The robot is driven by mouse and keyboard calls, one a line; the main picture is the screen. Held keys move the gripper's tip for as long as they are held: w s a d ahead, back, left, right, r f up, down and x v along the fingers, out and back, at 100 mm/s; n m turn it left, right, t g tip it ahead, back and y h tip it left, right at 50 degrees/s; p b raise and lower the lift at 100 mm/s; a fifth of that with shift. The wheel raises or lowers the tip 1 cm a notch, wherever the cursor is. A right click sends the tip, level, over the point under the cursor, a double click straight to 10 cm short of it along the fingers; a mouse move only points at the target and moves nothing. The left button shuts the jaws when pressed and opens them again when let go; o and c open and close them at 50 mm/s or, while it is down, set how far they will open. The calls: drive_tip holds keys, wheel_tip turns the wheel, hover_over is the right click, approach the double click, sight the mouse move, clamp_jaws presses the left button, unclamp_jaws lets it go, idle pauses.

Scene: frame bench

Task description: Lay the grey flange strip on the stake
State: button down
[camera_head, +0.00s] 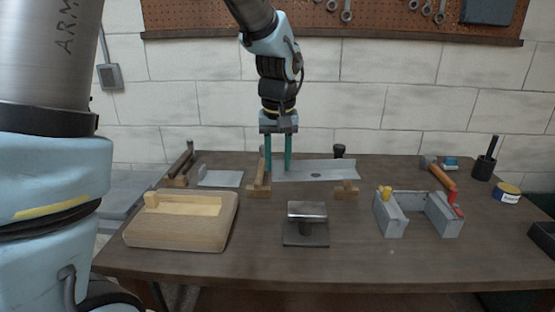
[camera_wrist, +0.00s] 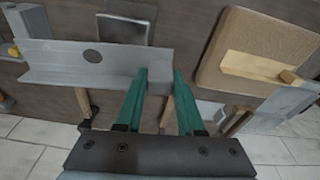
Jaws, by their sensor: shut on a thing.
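The grey flange strip (camera_head: 325,171) is long, with a bent edge and a dark oval mark, at the back middle of the bench by two wooden supports. It also shows in the wrist view (camera_wrist: 50,62). My gripper (camera_head: 278,170) points down at the strip's left end in the head view. In the wrist view its teal fingers (camera_wrist: 161,74) are at that end, shut on the strip with a gap between them; the exact contact is hard to see. The stake (camera_head: 306,210), a flat grey head on a short post and dark base, stands in front, bare on top.
A wooden block (camera_head: 140,234) lies at front left. A grey two-cheeked fixture (camera_head: 390,218) with yellow and red parts stands right. A grey sheet (camera_head: 222,179) lies left of my gripper. The bench around the stake is clear.

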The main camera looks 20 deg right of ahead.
sight(278, 176)
drive_tip(key=shift+f+b, duration=2.1)
drive_tip(key=shift+f, duration=1.05)
drive_tip(key=shift+f+b, duration=1)
drive_tip(key=shift+f, duration=0.5)
drive_tip(key=shift+c, duration=2.2)
unclamp_jaws()
drive_tip(key=shift+r, duration=0.1)
drive_tip(key=r, duration=0.3)
drive_tip(key=s+r+b, duration=0.1)
drive_tip(key=r, duration=0.3)
drive_tip(key=r+b, duration=0.1)
drive_tip(key=r, duration=0.2)
drive_tip(key=shift+s+a+r, duration=0.25)
drive_tip(key=w+a+f+n, duration=0.15)
drive_tip(key=a+f, duration=0.25)
drive_tip(key=a, duration=0.4)
drive_tip(key=w+a+f, duration=0.2)
drive_tip(key=a+f, duration=0.3)
drive_tip(key=a, duration=0.4)
drive_tip(key=s+a+f, duration=0.2)
drive_tip(key=a+f, duration=0.1)
drive_tip(key=a, duration=0.3)
drive_tip(key=s+a+f+n, duration=0.1)
drive_tip(key=s+a+f, duration=0.1)
drive_tip(key=a, duration=0.4)
drive_tip(key=shift+s+a+f, duration=0.15)
drive_tip(key=shift+s+f, duration=0.25)
drive_tip(key=shift+s, duration=0.2)
